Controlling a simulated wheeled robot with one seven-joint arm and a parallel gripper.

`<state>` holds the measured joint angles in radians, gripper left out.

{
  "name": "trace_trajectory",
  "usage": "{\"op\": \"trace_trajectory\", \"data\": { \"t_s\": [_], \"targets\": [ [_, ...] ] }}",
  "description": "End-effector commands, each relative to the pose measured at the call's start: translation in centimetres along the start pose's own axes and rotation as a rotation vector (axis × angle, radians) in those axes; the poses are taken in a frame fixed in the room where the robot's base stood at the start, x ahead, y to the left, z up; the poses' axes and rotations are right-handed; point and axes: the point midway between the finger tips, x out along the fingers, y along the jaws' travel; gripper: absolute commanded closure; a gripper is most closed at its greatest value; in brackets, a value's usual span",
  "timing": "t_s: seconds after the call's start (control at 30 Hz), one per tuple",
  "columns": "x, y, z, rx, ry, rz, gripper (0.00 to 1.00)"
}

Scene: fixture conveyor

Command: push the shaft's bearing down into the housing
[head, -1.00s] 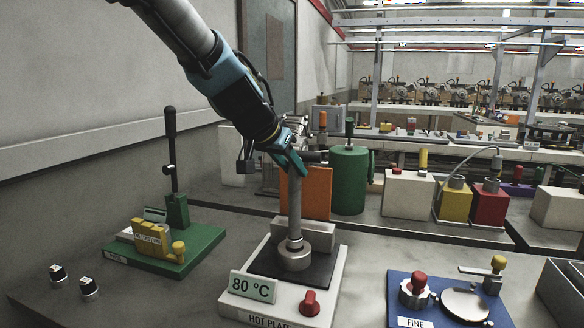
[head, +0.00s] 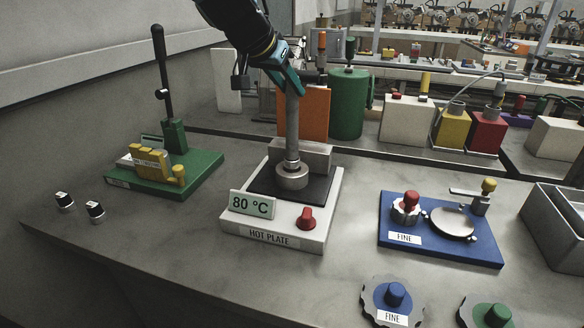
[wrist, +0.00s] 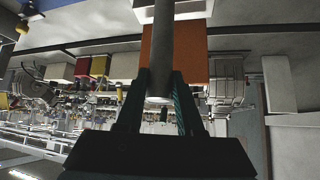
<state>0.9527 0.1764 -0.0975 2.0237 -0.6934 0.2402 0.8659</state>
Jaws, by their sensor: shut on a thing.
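A grey shaft (head: 292,125) stands upright over the hot plate in the head view. My gripper (head: 290,88) is shut on its upper part. The shaft also runs between my fingers (wrist: 160,88) in the wrist view (wrist: 163,40). The shaft's lower end meets a round grey housing (head: 292,181) on the dark top of the hot plate (head: 270,234). A slightly wider collar, seemingly the bearing (head: 292,165), shows at the housing's top. I cannot tell how deep it sits. The hot plate's display reads 80 °C.
A blue fixture (head: 450,250) marked FINE and a grey bin (head: 555,225) are to the right.

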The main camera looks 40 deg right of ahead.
Motion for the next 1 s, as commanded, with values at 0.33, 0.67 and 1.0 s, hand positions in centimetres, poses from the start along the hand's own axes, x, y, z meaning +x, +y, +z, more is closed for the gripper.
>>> {"op": "trace_trajectory", "data": {
  "t_s": [0.33, 0.67, 1.0],
  "targets": [
    [0.5, 0.0, 0.3, 0.001, 0.004, -0.002, 1.00],
    [1.0, 0.0, 0.8, 0.001, 0.005, -0.002, 1.00],
    [1.6, 0.0, 1.4, 0.001, 0.004, -0.001, 1.00]
  ]
}}
